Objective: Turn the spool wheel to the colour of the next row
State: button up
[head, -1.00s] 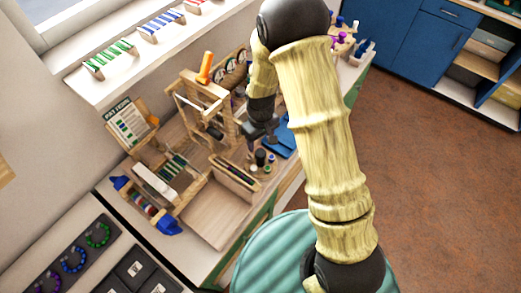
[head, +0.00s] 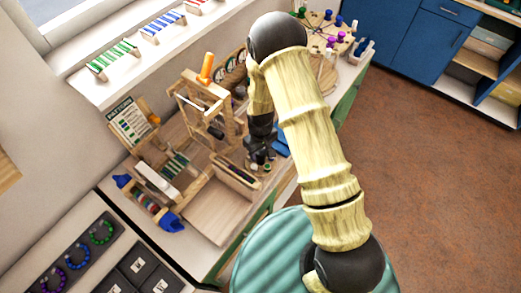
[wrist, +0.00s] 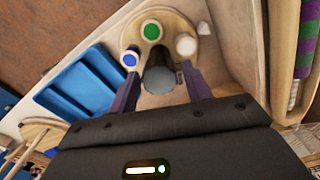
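The spool wheel is a round wooden disc (wrist: 170,24) in the wrist view.
A blue tray (wrist: 88,80) lies left of the wheel in the wrist view. A wooden-walled box (head: 212,207) is close by on the bench. A board with coloured pegs (head: 335,38) stands at the back right. Brown floor lies right of the bench.

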jog(key=c, duration=0.7)
jog(key=shift+m+b, duration=0.3)
jog(key=shift+m, duration=0.1)
jog(key=m+b, duration=0.1)
jog(key=m, duration=0.1)
jog(key=shift+m, duration=0.4)
jog(key=m+b, duration=0.1)
jog(key=m, duration=0.2)
jog(key=shift+m, duration=0.3)
jog(key=m, duration=0.3)
jog(key=shift+b, duration=0.4)
jog(key=shift+m, duration=2)
